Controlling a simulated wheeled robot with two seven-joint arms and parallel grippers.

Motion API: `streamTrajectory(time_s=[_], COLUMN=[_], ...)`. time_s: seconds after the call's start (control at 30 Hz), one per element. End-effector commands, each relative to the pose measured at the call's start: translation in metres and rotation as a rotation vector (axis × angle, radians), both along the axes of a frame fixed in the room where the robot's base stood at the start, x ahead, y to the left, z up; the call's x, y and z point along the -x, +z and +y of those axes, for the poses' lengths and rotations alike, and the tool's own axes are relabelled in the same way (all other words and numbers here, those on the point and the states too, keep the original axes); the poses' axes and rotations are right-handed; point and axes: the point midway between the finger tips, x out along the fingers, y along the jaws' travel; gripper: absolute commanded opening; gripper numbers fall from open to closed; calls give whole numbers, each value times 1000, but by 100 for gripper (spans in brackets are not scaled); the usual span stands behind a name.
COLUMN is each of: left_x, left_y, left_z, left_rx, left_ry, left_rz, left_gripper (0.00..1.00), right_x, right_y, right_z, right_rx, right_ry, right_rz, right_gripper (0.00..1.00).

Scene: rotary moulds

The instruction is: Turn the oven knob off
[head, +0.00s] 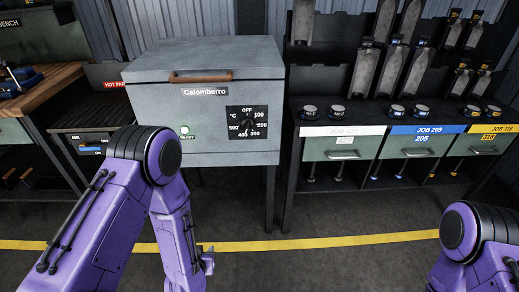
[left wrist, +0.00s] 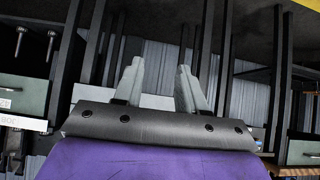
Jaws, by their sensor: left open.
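The grey oven (head: 150,75), labelled Calomberro, stands at the middle of the head view with its lid closed. Its black knob (head: 248,125) sits on a dark dial plate, with OFF at the top and numbers from 100 to 500 around it. The knob's exact pointing is too small to tell. My left gripper (head: 206,262) is low in front of the oven, below and left of the knob and apart from it. In the left wrist view its two fingers (left wrist: 160,80) are spread and empty. My right gripper is out of view; only part of that arm shows.
A green light (head: 185,130) glows at the READY label. A brown handle (head: 201,77) fronts the oven lid. A wooden bench (head: 40,82) is at left. A rack with drawers (head: 343,147) stands at right. The floor before the oven, with a yellow line (head: 310,242), is clear.

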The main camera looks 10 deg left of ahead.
Motion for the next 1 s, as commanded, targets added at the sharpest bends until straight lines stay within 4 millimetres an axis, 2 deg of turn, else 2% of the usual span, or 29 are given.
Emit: streamTrajectory(time_s=[0.03,0.1,0.17,0.2,0.3,0.4,0.5,0.67,0.9,1.0], left_x=[-57,-126,-173,-198,-237,-252,-258,-275,-325,-341], left_y=[-29,-7,22,45,102,147,174,191,209,214], left_z=[-9,-23,-34,-40,-52,-59,-62,-60,-52,-51], left_rx=[-50,-151,-247,-311,-455,-559,-613,-627,-626,-626], left_ry=[-64,-148,-196,-217,-231,-220,-210,-204,-204,-206], left_rz=[-146,-343,-503,-601,-802,-927,-986,-1000,-995,-994], left_gripper=[40,40,40,40,40,40,40,40,40,40], right_x=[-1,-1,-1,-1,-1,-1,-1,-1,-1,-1], right_y=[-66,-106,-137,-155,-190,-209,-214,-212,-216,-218], right_z=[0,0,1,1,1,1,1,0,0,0], right_rx=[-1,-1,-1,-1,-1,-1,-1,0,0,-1], right_ry=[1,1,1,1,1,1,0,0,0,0], right_rz=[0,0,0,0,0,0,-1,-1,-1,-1], right_gripper=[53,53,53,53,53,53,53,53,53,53])
